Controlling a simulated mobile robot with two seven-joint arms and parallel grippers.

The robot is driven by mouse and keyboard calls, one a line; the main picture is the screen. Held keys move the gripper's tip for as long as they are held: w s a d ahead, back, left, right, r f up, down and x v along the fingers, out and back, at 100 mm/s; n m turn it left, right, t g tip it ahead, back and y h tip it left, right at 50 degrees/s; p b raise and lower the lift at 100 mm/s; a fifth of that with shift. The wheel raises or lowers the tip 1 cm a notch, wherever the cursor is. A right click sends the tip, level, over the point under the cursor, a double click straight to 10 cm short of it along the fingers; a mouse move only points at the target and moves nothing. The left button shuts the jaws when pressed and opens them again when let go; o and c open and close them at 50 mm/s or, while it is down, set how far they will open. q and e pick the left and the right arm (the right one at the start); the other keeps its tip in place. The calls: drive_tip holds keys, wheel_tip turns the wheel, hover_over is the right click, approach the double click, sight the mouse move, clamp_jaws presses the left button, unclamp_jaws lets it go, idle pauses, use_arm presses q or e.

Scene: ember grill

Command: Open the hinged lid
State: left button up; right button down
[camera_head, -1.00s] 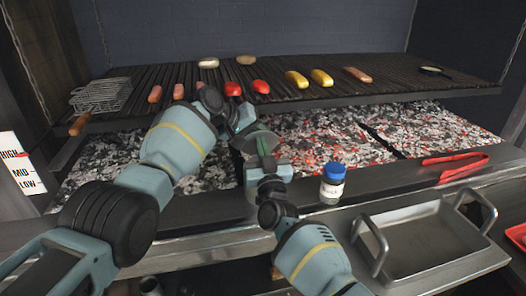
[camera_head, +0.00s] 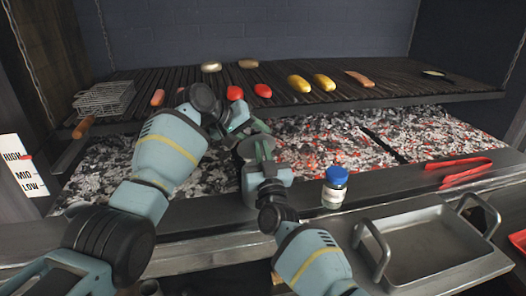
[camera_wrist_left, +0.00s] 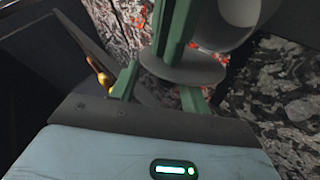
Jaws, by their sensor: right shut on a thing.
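A grey metal container (camera_head: 250,185) is held upright over the front ledge, partly covered by my right gripper (camera_head: 266,160). My right gripper is shut on it from the front right. A round grey disc, which looks like its lid (camera_wrist_left: 185,70), shows in the left wrist view beside a grey cylindrical body (camera_wrist_left: 245,10). My left gripper (camera_head: 248,128) is just above and behind the container, by the lid. Its green fingers (camera_wrist_left: 158,90) stand apart on either side of the disc's lower edge. The hinge and the lid's exact angle cannot be made out.
A blue-capped jar (camera_head: 335,187) stands on the ledge right of the container. Red tongs (camera_head: 460,170) and a metal tray (camera_head: 430,250) are farther right. The grill grate (camera_head: 330,72) with food lies behind, above hot coals (camera_head: 325,140). A wire basket (camera_head: 105,98) sits at left.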

use_arm(q)
drive_tip(key=v, duration=0.8)
drive_tip(key=shift+a+r, duration=0.15)
drive_tip(key=shift+a, duration=0.05)
use_arm(e)
drive_tip(key=shift+w+d, duration=0.1)
drive_tip(key=shift+d, duration=0.2)
use_arm(q)
drive_tip(key=shift+s, duration=0.1)
